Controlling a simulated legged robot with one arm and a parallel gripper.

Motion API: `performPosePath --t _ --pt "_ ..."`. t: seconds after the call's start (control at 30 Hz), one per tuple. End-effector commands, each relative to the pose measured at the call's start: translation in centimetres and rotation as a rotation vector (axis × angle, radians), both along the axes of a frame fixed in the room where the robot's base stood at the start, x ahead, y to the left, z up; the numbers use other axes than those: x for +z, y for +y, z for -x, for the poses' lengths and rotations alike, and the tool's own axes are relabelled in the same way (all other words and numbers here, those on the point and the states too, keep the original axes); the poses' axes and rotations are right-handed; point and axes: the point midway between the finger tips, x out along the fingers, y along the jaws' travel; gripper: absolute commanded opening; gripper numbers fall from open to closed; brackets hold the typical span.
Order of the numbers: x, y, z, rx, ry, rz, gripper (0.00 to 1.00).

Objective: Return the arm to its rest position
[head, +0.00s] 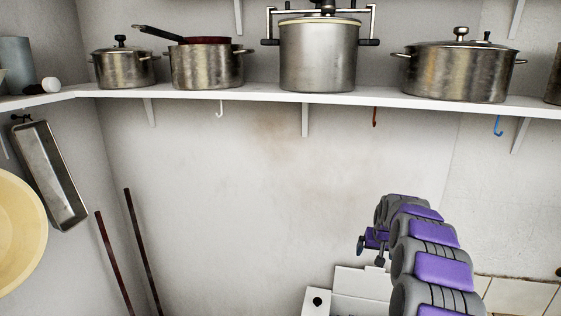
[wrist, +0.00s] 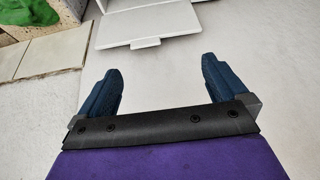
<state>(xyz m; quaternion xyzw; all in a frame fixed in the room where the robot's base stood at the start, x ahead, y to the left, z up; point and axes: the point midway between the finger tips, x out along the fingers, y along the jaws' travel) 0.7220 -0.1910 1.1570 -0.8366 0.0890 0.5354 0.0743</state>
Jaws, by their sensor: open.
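My gripper (wrist: 160,88) is open in the wrist view, with its two dark blue fingers spread wide and nothing between them.
A white shelf (head: 270,95) bears several metal pots, with hooks under it. A metal tray (head: 50,175), a yellow basin (head: 15,235) and two dark poles (head: 140,250) stand or hang at left. A white boxy object (head: 360,285) lies below my gripper. The wall's middle is clear.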

Motion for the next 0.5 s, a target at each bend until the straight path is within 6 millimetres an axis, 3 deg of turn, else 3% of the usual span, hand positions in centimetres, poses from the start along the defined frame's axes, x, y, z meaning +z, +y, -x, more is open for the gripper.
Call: performPosePath --t 0.2,0.5 --pt "2.7 5.2 5.2 0.061 0.068 -0.038 1.00" --pt "5.3 10.9 13.7 0.136 0.167 -0.063 1.00"
